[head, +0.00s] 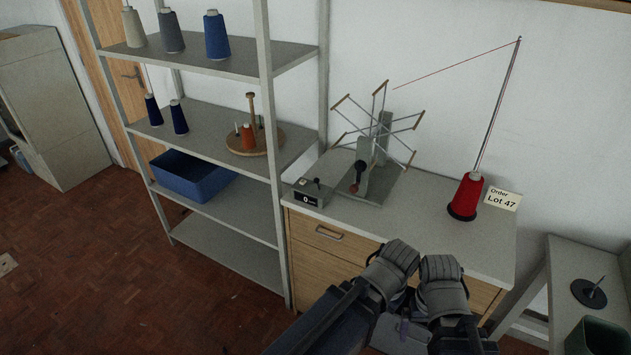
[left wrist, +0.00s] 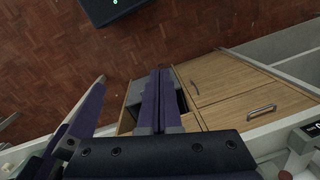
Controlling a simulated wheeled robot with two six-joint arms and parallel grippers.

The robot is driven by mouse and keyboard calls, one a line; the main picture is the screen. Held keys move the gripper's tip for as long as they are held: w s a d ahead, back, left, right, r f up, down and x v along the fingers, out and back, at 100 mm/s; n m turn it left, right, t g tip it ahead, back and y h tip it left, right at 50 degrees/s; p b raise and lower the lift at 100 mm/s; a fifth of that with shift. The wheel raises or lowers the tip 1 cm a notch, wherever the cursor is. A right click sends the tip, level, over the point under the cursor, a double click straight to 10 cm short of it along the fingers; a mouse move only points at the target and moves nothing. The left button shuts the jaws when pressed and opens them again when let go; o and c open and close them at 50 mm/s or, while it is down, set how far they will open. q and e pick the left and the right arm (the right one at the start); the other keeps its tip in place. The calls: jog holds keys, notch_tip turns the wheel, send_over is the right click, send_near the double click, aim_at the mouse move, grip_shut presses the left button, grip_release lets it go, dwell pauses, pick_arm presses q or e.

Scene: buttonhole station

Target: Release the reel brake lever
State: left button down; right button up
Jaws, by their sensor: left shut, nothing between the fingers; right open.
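The reel (head: 378,132), a spoked winder on a grey stand, is on the cabinet top. On its base is a grey upright lever with a black knob (head: 361,166); a small red knob (head: 354,189) is beside it. I cannot tell for certain which is the brake lever. My right gripper (head: 408,325) is low in front of the cabinet, its fingers mostly hidden by my arms; it is open and away from the reel. My left gripper (left wrist: 158,100) is shut and empty, pointing down in front of the drawers in the left wrist view.
The cabinet top (head: 430,225) carries a counter box (head: 312,191) and a red thread cone (head: 466,197) beside an order card (head: 502,199). A shelf rack with cones and a blue bin (head: 193,177) stands left. A side table (head: 570,260) is right.

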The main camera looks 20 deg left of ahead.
aim_at(316, 182)
pick_arm(q)
jog(key=w+a+f+t+h+b, duration=0.1)
jog(key=w+a+t+h+b, duration=0.25)
jog(key=w, duration=0.45)
jog(key=w+a+f+t+h+b, duration=0.1)
jog(key=w+a+t+h+b, duration=0.2)
jog(key=w, duration=0.5)
jog(key=w+a+r+n+t+y+b, duration=0.1)
jog(key=a+r+t+y+b, duration=0.1)
jog(key=a, duration=0.6)
jog(key=w+a+r+n+t+y+b, duration=0.1)
jog(key=w+a+r+n+t+y, duration=0.1)
jog(key=a, duration=0.5)
jog(key=w+a+r+n+t+y+b, duration=0.1)
jog(key=w+a+r+t+y+b, duration=0.1)
jog(key=a+t, duration=0.3)
jog(key=a+r+y, duration=0.1)
jog(key=a, duration=0.2)
jog(key=shift+w+a+r+n+b, duration=0.15)
jog(key=shift+w+a+n+b, duration=0.1)
jog(key=shift+a+n+b, duration=0.15)
jog(key=shift+d, duration=0.1)
jog(key=b+x, duration=0.1)
jog(key=x, duration=0.6)
jog(key=b+x, duration=0.1)
jog(key=x, duration=0.6)
jog(key=shift+r+b, duration=0.25)
jog(key=shift+b, duration=0.05)
